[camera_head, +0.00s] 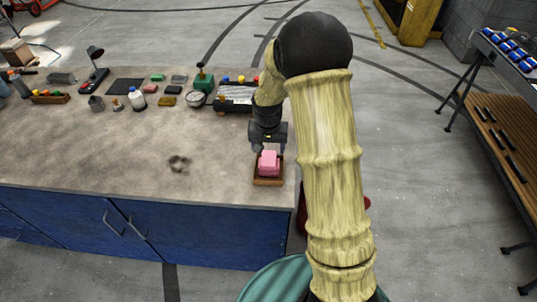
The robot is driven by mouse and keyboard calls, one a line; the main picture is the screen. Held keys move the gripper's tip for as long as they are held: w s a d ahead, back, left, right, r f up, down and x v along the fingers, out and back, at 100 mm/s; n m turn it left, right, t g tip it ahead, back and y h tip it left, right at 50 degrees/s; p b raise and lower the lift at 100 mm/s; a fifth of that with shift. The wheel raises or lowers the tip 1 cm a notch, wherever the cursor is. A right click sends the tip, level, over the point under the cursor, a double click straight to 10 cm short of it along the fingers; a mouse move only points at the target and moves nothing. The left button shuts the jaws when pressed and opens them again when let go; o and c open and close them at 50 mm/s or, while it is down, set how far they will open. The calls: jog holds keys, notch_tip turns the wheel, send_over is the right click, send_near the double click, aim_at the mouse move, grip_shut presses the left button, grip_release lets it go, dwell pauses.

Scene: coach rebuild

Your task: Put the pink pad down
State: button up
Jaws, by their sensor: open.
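The pink pad (269,162) sits in a small brown wooden tray (268,182) at the right front corner of the workbench. My gripper (268,150) is right above and behind the pad, pointing down, with its jaws open. The fingertips are partly hidden, so I cannot tell whether they still touch the pad. My arm, in a yellowish sleeve, comes in from the right front and hides the bench's right edge.
The workbench top (110,165) is clear in the middle apart from a dark stain. A rack with a slatted shelf (500,135) stands at right.

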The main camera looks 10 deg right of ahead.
aim_at(268, 163)
notch_tip(268, 163, up, 6)
jog(key=shift+s+a+r+b, duration=0.15)
jog(key=shift+s+r+b, duration=0.1)
jog(key=shift+s+b, duration=0.2)
jog(key=s+r+n, duration=0.1)
jog(key=s+n, duration=0.2)
jog(key=s, duration=1.6)
jog(key=shift+d+r+n+t+y, duration=0.25)
jog(key=shift+d+n+t+y, duration=0.05)
jog(key=shift+t, duration=0.1)
jog(key=shift+o, duration=0.2)
